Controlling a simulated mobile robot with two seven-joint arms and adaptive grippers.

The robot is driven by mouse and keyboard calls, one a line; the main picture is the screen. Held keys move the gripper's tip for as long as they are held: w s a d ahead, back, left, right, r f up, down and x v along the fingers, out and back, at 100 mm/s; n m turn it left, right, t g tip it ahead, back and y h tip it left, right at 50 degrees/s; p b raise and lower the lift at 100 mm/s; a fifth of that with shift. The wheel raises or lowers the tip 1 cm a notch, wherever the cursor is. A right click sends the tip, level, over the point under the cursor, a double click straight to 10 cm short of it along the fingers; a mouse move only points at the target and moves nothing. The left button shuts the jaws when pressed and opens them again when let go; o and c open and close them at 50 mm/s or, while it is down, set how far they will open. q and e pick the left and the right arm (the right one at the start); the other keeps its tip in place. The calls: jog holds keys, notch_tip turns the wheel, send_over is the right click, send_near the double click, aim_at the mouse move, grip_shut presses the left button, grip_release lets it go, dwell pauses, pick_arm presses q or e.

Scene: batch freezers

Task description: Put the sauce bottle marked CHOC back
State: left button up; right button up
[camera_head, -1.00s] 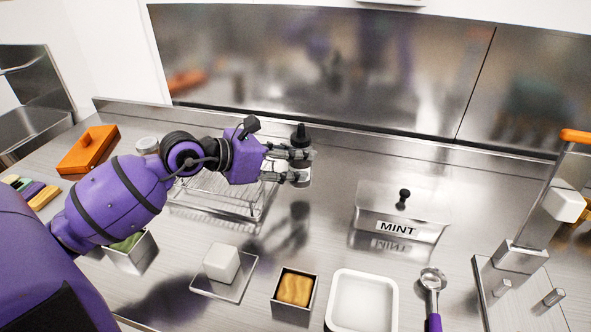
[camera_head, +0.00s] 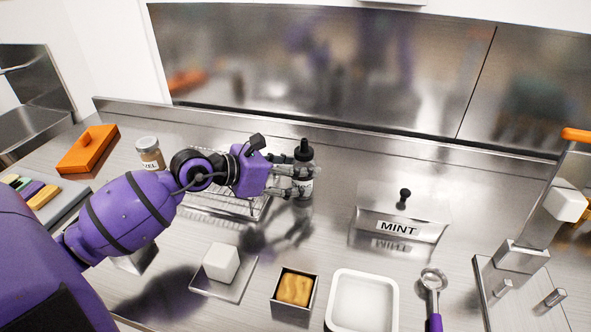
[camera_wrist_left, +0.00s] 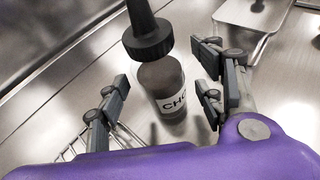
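The sauce bottle marked CHOC (camera_head: 306,185) is dark with a white label and a black nozzle cap. It stands upright, apparently on the steel counter at the right end of the wire rack. In the left wrist view the bottle (camera_wrist_left: 162,82) shows part of its label, "CHO". My left gripper (camera_head: 300,182) is at the bottle's left side in the head view. In the left wrist view its fingers (camera_wrist_left: 160,100) are spread, with gaps on both sides of the bottle. The bottle's base is partly hidden. My right gripper is not in view.
A wire rack (camera_head: 232,208) lies under my left arm. A labelled jar (camera_head: 149,153) and an orange box (camera_head: 88,150) stand at left. A lidded MINT tub (camera_head: 398,225) is to the right. A white block (camera_head: 221,262) and white tray (camera_head: 362,302) are in front.

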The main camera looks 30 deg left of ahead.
pick_arm(q)
jog(key=shift+r, duration=0.15)
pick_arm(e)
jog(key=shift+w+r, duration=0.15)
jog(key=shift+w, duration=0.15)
pick_arm(q)
jog(key=shift+s+a+r, duration=0.1)
jog(key=shift+s, duration=0.05)
jog(key=v, duration=1)
jog(key=shift+s+a+b, duration=0.2)
jog(key=shift+s+b, duration=0.05)
jog(key=shift+b, duration=0.15)
jog(key=shift+s+a+r, duration=0.2)
jog(key=shift+s+r, duration=0.05)
jog(key=shift+s, duration=0.15)
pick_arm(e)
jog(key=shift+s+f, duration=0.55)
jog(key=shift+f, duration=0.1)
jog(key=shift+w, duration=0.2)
